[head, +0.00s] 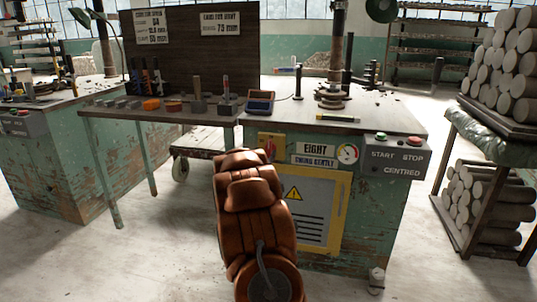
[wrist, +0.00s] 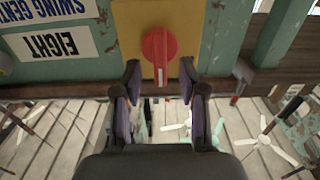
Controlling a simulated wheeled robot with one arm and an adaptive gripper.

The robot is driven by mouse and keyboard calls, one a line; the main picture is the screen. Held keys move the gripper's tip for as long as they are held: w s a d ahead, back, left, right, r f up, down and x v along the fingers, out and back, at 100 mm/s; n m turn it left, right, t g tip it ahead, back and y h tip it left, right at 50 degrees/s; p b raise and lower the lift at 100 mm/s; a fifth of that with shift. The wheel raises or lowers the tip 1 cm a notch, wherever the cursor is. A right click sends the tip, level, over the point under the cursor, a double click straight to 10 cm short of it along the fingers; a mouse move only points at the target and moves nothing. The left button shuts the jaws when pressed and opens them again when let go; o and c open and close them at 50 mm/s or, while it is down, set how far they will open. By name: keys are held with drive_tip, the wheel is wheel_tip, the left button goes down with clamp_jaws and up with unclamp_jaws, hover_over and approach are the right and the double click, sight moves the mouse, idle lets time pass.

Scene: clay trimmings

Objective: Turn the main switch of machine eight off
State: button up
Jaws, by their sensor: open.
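Machine eight (head: 375,215) is a worn green cabinet with an "EIGHT" sign (head: 315,149), which appears upside down in the wrist view (wrist: 52,45). Its main switch (wrist: 159,48) is a red knob on a yellow plate (wrist: 126,22). The knob's bar stands vertical in the wrist view, its white-marked end toward my gripper. My gripper (wrist: 160,72) is open, with one finger on each side of the bar's marked end; I cannot tell whether they touch it. In the head view my arm hides the gripper and much of the yellow plate (head: 265,140).
A start/stop box (head: 396,157) and a round gauge (head: 347,153) are right of the switch. A yellow-framed panel (head: 335,210) lies below. The worktop holds a blue-and-red device (head: 260,102) and tools. A rack of clay logs (head: 490,125) stands right; the front floor is clear.

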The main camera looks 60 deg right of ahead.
sight(269, 151)
drive_tip(key=shift+b+x, duration=0.3)
drive_tip(key=shift+x, duration=1.4)
clamp_jaws()
